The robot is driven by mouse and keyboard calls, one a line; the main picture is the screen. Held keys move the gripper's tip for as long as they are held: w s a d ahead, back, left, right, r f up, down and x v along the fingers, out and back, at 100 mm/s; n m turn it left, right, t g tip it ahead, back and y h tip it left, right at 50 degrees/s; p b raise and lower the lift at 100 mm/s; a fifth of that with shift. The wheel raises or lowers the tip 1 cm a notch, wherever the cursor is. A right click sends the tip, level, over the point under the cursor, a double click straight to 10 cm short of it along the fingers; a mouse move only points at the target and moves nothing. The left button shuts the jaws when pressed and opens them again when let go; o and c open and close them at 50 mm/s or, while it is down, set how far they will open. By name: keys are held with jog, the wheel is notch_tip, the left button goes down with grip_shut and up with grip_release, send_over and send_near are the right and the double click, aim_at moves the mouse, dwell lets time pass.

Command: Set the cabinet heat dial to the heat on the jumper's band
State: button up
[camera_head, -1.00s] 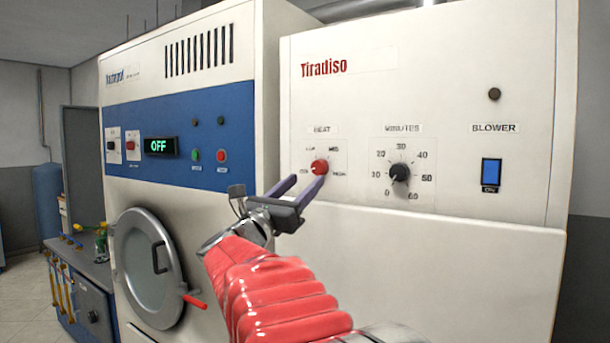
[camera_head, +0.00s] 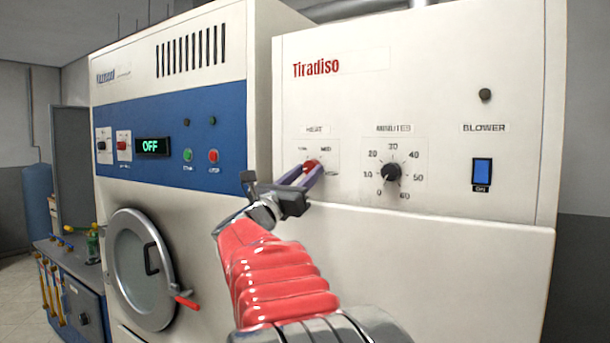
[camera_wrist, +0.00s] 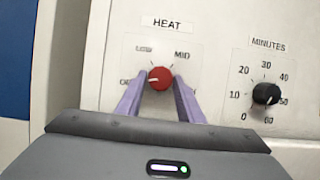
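The red heat dial (camera_wrist: 160,78) is on the white cabinet (camera_head: 400,250), under the HEAT label. In the wrist view its pale pointer mark faces left, toward the partly hidden OFF mark; LOW and MID show above it. The HIGH mark is hidden behind a finger there. In the head view the fingers (camera_head: 306,176) overlap the lower part of the dial (camera_head: 311,164). The jumper and its band are not in view.
Right of the dial is the black minutes dial (camera_head: 391,172), then the blue blower switch (camera_head: 482,171). A blue-panelled machine (camera_head: 215,130) with a round door (camera_head: 145,270) stands left, its display reading OFF. A bench (camera_head: 75,275) with bottles is at far left.

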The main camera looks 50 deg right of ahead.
jog(key=shift+a, duration=0.1)
jog(key=c, duration=0.6)
